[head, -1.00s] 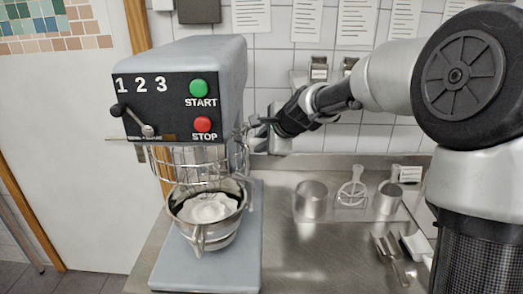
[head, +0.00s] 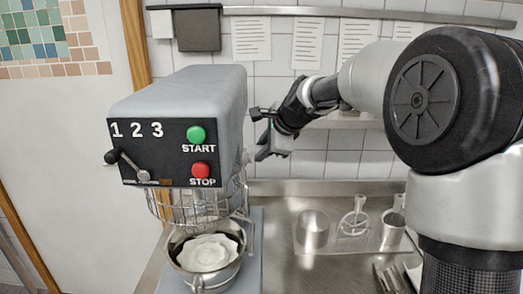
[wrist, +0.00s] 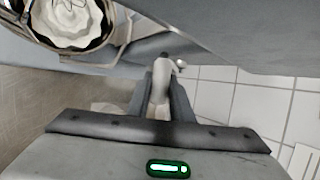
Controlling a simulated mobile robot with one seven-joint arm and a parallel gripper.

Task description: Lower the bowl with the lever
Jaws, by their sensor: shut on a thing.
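The grey mixer (head: 180,98) stands at the left of the head view. Its steel bowl (head: 216,279) holds a white mass and sits below the wire guard (head: 178,206). The bowl also shows at the upper left of the wrist view (wrist: 108,22). My gripper (head: 262,152) is at the mixer's right side, a little above the height of the red STOP button. In the wrist view my fingers (wrist: 160,88) are shut on a pale lever handle (wrist: 160,80) beside the mixer body. In the head view the lever is mostly hidden by the mixer and gripper.
A steel counter (head: 285,262) lies right of the mixer. The tiled wall is close behind my arm. A small speed lever (head: 125,163) is on the mixer's front.

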